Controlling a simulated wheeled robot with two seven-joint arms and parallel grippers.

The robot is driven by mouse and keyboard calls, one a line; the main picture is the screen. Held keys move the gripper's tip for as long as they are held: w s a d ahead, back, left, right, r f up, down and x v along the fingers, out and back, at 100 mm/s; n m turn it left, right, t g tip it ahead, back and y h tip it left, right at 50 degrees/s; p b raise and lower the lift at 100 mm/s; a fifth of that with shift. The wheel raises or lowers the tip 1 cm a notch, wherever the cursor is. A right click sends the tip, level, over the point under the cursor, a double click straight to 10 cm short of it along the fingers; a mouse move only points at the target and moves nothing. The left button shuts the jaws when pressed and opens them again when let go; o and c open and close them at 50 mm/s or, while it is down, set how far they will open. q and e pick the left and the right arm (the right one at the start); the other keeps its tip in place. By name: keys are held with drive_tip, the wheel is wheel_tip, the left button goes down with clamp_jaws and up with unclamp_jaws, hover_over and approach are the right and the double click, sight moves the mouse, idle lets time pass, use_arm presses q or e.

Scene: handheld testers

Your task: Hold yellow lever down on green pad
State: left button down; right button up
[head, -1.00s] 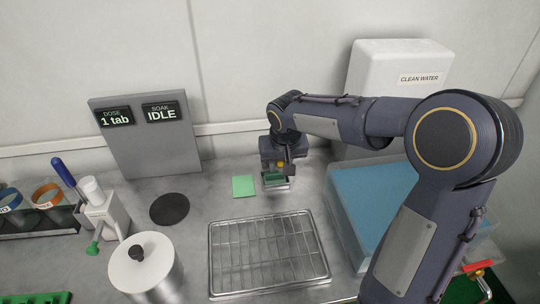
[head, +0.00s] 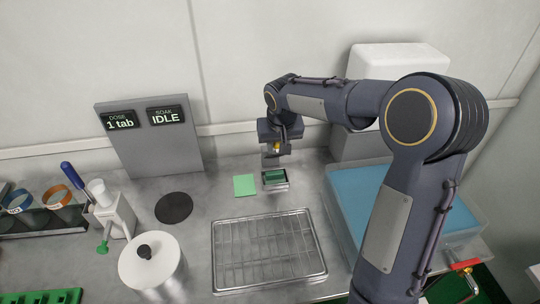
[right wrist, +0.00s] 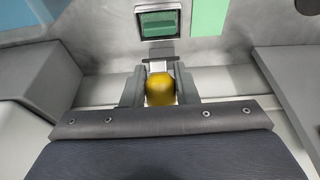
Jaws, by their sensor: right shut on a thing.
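My right gripper (head: 275,151) is shut on the yellow lever (right wrist: 160,89), a rounded yellow piece between the fingers in the right wrist view. A pale grey strip (right wrist: 157,64) sticks out beyond the yellow part. In the head view the gripper is above and behind a small metal holder with a dark green top (head: 274,177), with a visible gap. A flat light green square pad (head: 244,185) lies on the counter just left of that holder. Both also show at the top of the right wrist view. My left gripper is not in view.
A wire rack tray (head: 268,253) lies in front, and a blue-topped bin (head: 358,190) stands right. A grey panel (head: 150,145) reads "1 tab" and "IDLE". A black disc (head: 174,208), a lidded canister (head: 150,262) and a white dispenser (head: 116,210) are left.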

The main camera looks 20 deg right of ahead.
drive_tip(key=shift+o, duration=0.2)
drive_tip(key=shift+w+d+r+p, duration=0.2)
drive_tip(key=shift+w+r+p, duration=0.5)
drive_tip(key=shift+w+p, duration=0.15)
drive_tip(key=shift+w+d+r+p, duration=0.15)
drive_tip(key=shift+w+r+p, duration=0.15)
drive_tip(key=shift+w+p, duration=0.2)
drive_tip(key=shift+w+d+r+p, duration=0.1)
drive_tip(key=shift+w+r+p, duration=0.15)
drive_tip(key=shift+w+p, duration=0.2)
drive_tip(key=shift+c, duration=0.2)
drive_tip(key=shift+w+d+r+p, duration=0.15)
drive_tip(key=shift+w+p, duration=0.25)
drive_tip(key=shift+w, duration=0.25)
drive_tip(key=o, duration=2.1)
drive_tip(key=shift+s, duration=0.1)
wheel_tip(320, 180, up, 7)
drive_tip(key=p, duration=0.5)
